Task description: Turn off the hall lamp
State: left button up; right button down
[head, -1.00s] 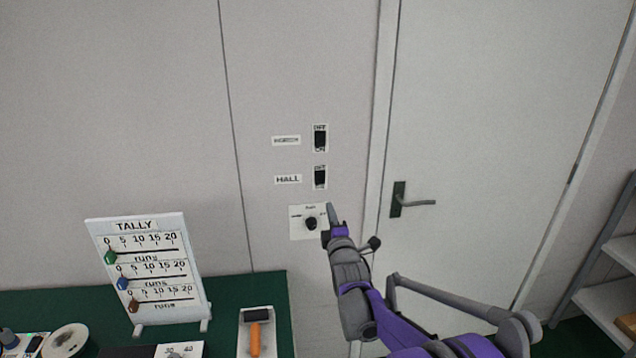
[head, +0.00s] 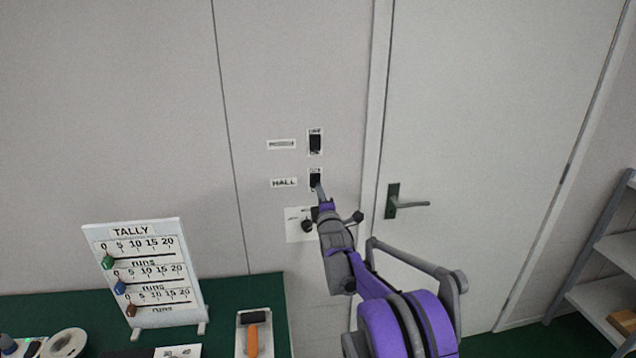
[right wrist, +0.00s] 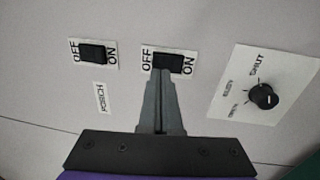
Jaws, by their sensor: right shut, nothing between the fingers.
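The hall switch (head: 315,179) is a black rocker on a white plate, beside the HALL label (head: 284,183) on the wall. In the right wrist view the hall switch (right wrist: 167,62) has OFF on its left and ON on its right. My right gripper (head: 318,190) is shut and empty, its fingertips at the lower part of the switch. In the right wrist view my right gripper (right wrist: 160,75) overlaps the switch's near edge; I cannot tell whether it touches. Which way the rocker is tipped is unclear. My left gripper is not in view.
The porch switch (head: 315,143) is just above, with its own label. A dial plate (head: 296,225) with a black knob (right wrist: 263,97) is below. A door with a handle (head: 405,203) is to the right. A tally board (head: 150,270) stands on the green table (head: 235,291).

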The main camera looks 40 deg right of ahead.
aim_at(317, 177)
jog(key=shift+p+x, duration=0.3)
jog(key=shift+x, duration=1.55)
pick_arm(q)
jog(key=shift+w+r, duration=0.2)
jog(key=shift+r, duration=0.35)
pick_arm(e)
jog(key=shift+w+d+r, duration=0.1)
jog(key=shift+r, duration=0.2)
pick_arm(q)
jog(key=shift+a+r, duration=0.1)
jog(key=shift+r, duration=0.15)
pick_arm(e)
jog(key=shift+f, duration=0.1)
